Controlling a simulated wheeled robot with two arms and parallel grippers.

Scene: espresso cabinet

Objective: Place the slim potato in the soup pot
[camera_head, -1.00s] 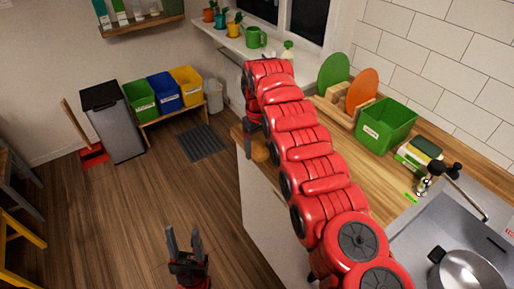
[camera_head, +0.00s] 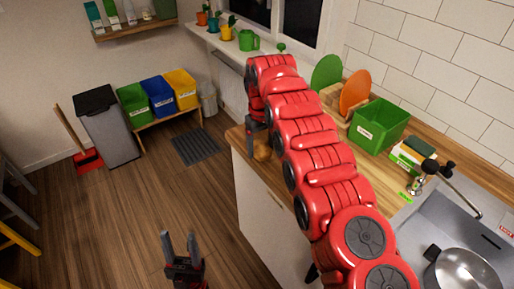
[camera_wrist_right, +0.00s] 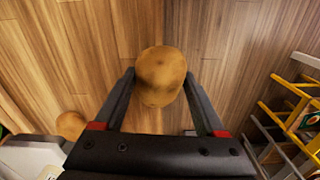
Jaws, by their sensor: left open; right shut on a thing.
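My right gripper (camera_wrist_right: 160,100) is shut on a brown potato (camera_wrist_right: 160,75), with one finger on each side of it. In the head view a potato (camera_head: 263,152) shows just below the right gripper (camera_head: 257,135), at the counter's left edge; the red arm partly hides this spot. A second brown potato (camera_wrist_right: 70,124) lies at lower left in the right wrist view. I cannot tell which is slimmer. The metal soup pot (camera_head: 468,272) stands in the sink at lower right, partly cut off. My left gripper (camera_head: 181,250) is open and empty above the floor.
On the wooden counter (camera_head: 385,185) stand a green bin (camera_head: 379,125), a rack with round boards (camera_head: 355,92) and a sponge box (camera_head: 412,155). The tap (camera_head: 440,172) rises beside the sink (camera_head: 420,222). The floor (camera_head: 110,215) around my left gripper is clear.

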